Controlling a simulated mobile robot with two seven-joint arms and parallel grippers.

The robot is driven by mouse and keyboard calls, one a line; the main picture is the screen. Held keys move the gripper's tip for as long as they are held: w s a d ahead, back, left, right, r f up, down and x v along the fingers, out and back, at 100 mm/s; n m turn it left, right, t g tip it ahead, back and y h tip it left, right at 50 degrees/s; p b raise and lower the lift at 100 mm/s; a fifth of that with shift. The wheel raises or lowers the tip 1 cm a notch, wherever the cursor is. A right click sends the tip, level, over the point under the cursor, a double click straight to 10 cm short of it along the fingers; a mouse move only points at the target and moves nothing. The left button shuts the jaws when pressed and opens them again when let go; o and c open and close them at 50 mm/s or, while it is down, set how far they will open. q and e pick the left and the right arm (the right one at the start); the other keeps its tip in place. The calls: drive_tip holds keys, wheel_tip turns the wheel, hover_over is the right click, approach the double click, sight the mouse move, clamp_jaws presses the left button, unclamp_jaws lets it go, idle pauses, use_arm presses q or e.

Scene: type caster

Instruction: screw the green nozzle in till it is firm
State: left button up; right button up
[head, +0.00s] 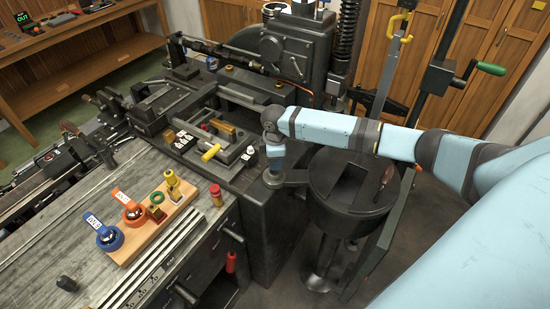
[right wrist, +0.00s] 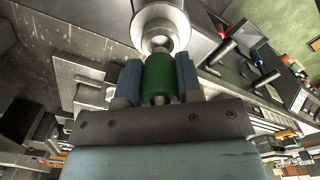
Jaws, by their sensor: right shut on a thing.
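The green nozzle (right wrist: 160,73) is a short green cylinder in the right wrist view. My right gripper (right wrist: 159,80) is shut on it, with one blue finger on each side. Its upper end lies at the opening of a round, shiny metal fitting (right wrist: 160,22). The two look in line, but I cannot tell how deep the nozzle sits. In the head view my right gripper (head: 275,160) points down at the near corner of the dark casting machine (head: 285,50), beside the round pot. The nozzle cannot be made out there. My left gripper is not in view.
A round dark pot (head: 345,205) stands right of the gripper. A wooden board (head: 150,235) with orange and blue tagged discs and small yellow parts lies on the grey bench (head: 45,235). A yellow-handled tool (head: 210,152) lies on the machine. The bench's front left is mostly clear.

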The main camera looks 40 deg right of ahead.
idle(0.7)
drive_tip(key=shift+p, duration=0.4)
drive_tip(key=shift+f, duration=0.6)
idle(0.4)
drive_tip(key=shift+f+b, duration=0.45)
drive_tip(key=shift+f, duration=0.15)
drive_tip(key=o, duration=0.8)
drive_tip(key=shift+o, duration=1.1)
